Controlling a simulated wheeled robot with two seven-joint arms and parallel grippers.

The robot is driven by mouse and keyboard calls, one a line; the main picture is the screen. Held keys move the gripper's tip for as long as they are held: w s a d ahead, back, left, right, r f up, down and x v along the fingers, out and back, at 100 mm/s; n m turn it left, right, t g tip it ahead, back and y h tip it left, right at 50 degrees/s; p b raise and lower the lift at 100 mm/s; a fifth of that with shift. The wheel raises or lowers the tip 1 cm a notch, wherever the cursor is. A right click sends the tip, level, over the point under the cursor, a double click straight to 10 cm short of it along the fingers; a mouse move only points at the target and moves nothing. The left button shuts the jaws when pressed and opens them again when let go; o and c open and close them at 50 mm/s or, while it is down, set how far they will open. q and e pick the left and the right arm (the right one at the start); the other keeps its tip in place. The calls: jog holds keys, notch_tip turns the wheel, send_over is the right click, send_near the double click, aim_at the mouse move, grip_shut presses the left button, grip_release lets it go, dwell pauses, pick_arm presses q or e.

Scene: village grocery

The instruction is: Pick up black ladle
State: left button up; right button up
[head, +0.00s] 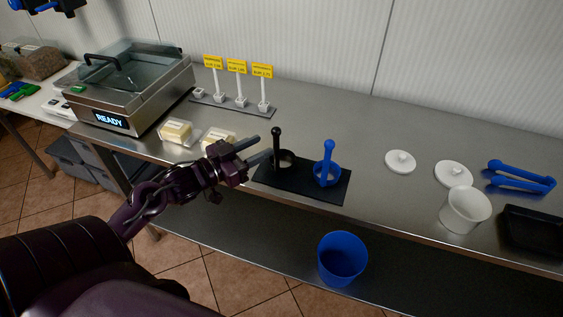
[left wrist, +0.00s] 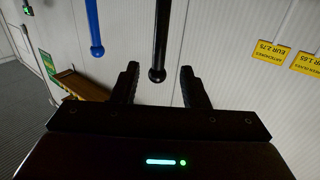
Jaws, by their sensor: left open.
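The black ladle (head: 277,145) stands with its handle upright on a black mat (head: 310,196) on the steel counter. My left gripper (head: 264,148) is open, just left of the ladle's handle in the head view, its fingers pointing toward it. In the left wrist view the black ladle's handle (left wrist: 161,40) lies in line with the gap between the fingers of my left gripper (left wrist: 160,85), a little beyond the tips. I cannot tell whether the handle is between them. My right gripper is not in view.
A blue ladle (head: 328,160) stands on the same mat, right of the black one. Wrapped butter-like blocks (head: 176,132) lie on the counter to the left. Yellow price signs (head: 237,67) stand behind. White lids (head: 400,161) and a white pot (head: 464,210) are at the right.

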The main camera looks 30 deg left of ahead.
aim_at(274, 142)
pick_arm(q)
jog(key=p+x, duration=0.2)
jog(key=x, duration=0.5)
jog(key=shift+w+d+f, duration=0.2)
jog(key=shift+w, duration=0.15)
jog(key=shift+c, duration=0.4)
grip_shut()
jog(key=shift+r, duration=0.1)
